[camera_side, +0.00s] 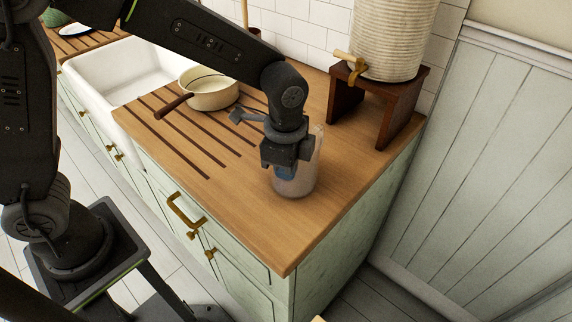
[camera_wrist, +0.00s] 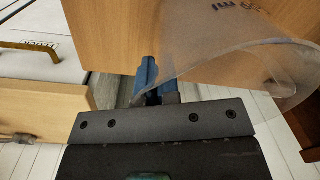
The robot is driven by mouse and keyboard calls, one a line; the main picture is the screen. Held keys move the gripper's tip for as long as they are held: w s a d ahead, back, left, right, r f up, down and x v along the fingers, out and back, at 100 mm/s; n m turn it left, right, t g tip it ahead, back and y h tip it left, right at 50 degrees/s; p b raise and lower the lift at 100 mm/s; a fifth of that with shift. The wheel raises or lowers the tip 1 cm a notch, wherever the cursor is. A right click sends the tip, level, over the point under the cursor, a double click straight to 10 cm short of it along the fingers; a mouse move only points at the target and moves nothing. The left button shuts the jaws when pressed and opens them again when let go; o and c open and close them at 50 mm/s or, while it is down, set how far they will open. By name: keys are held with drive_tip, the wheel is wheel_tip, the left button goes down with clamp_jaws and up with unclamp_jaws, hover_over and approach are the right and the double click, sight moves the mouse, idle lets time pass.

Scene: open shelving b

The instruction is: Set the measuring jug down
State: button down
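The measuring jug (camera_side: 301,180) is clear, with dark markings that show on its wall in the wrist view (camera_wrist: 240,35). It appears upright at the wooden countertop (camera_side: 240,215), near the corner. Whether its base touches the wood or hovers just above is hard to tell. My gripper (camera_side: 284,172) points down at the jug's near left side, partly covering it. In the wrist view the blue fingertips (camera_wrist: 157,85) are close together, with the jug's clear edge between them. The gripper looks shut on the jug.
A cream saucepan (camera_side: 210,90) with a brown handle stands on the grooved drainer behind left, beside the white sink (camera_side: 115,75). A ribbed dispenser (camera_side: 390,35) with a brass tap sits on a dark wooden stand (camera_side: 380,95) behind right. The counter's front corner is clear.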

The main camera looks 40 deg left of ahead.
drive_tip(key=c, duration=1.8)
unclamp_jaws()
drive_tip(key=shift+f, duration=0.2)
drive_tip(key=o, duration=0.4)
drive_tip(key=shift+o, duration=0.2)
drive_tip(key=shift+r, duration=0.1)
wheel_tip(320, 180, up, 12)
drive_tip(key=shift+s+r, duration=0.2)
drive_tip(key=shift+s, duration=0.05)
